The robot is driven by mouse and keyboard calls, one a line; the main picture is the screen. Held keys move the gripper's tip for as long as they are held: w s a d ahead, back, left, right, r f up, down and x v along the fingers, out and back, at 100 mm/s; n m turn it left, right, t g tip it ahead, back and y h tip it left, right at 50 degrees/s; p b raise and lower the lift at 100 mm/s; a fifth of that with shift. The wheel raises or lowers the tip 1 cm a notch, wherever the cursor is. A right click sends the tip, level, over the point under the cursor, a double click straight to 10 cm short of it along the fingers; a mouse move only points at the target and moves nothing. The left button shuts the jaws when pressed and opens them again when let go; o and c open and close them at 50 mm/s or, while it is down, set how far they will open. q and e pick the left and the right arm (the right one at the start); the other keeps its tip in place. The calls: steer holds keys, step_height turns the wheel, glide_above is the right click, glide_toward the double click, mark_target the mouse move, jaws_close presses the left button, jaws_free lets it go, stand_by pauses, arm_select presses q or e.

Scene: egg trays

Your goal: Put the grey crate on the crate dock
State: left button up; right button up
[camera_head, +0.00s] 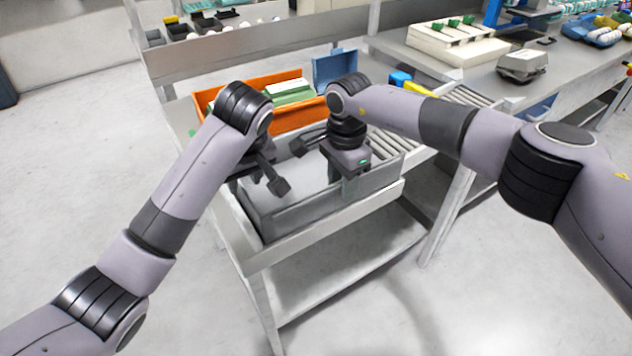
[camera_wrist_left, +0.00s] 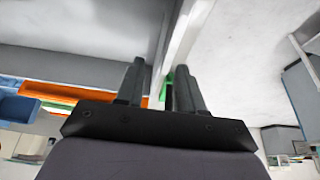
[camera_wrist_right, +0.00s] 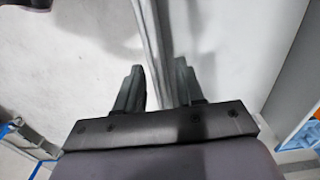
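The grey crate (camera_head: 300,219) sits at the near end of the bench, its open top facing up and its pale floor showing. My left gripper (camera_head: 268,178) is at the crate's left side, pointing down. In the left wrist view its fingers (camera_wrist_left: 158,85) stand apart, with a thin grey wall running toward the gap between them. My right gripper (camera_head: 328,160) is at the crate's right side. In the right wrist view its fingers (camera_wrist_right: 159,88) are also apart, with a grey wall edge between them. Contact with the wall is unclear. I cannot pick out the crate dock for certain.
An orange crate (camera_head: 208,98) with green and white contents stands just behind the grey crate. A blue bin (camera_head: 334,66) is beside it. Rollers (camera_head: 385,146) lie to the right. A bench with a pale box (camera_head: 455,45) and a grey carton (camera_head: 522,64) is further back right.

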arm_select(q)
steer(key=shift+s+d+r, duration=0.1)
steer(key=shift+s+r, duration=0.05)
steer(key=shift+r, duration=0.5)
arm_select(e)
steer(key=shift+r, duration=0.2)
step_height(320, 180, up, 12)
steer(key=shift+f, duration=0.15)
arm_select(q)
steer(key=shift+s, duration=0.1)
